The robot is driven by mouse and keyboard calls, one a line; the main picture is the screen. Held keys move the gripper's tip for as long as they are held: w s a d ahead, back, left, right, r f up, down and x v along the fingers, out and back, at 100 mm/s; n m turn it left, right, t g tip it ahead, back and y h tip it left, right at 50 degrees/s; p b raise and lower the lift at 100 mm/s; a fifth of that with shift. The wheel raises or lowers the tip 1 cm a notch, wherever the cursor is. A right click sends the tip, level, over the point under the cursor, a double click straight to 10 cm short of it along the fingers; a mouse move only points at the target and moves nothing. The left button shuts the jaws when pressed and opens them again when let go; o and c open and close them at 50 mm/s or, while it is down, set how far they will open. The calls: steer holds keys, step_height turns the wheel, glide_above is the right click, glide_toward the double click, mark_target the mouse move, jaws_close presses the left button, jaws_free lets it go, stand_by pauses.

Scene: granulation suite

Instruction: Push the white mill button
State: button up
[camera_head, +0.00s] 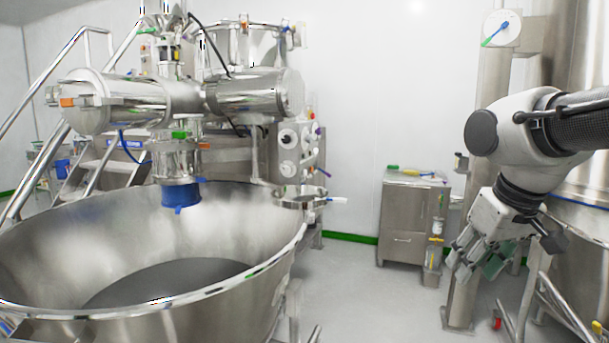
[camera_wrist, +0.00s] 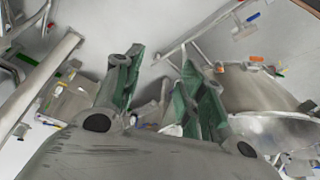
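The steel mill assembly (camera_head: 180,100) stands at the left, with a blue outlet (camera_head: 181,196) over a large steel bowl. I cannot make out a white mill button for certain; small coloured controls and white round fittings (camera_head: 288,138) show on the machine's right side. My gripper (camera_head: 482,262) hangs at the right, pointing down, well apart from the mill. In the wrist view its two green-padded fingers (camera_wrist: 162,75) are spread with nothing between them.
A steel cabinet (camera_head: 408,218) with small items on top stands between the mill and my arm. The large bowl (camera_head: 245,215) fills the front left. A steel column (camera_head: 491,90) and a big vessel (camera_head: 578,60) stand at the right. The middle floor is clear.

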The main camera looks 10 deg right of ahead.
jaws_close()
stand_by(1.3)
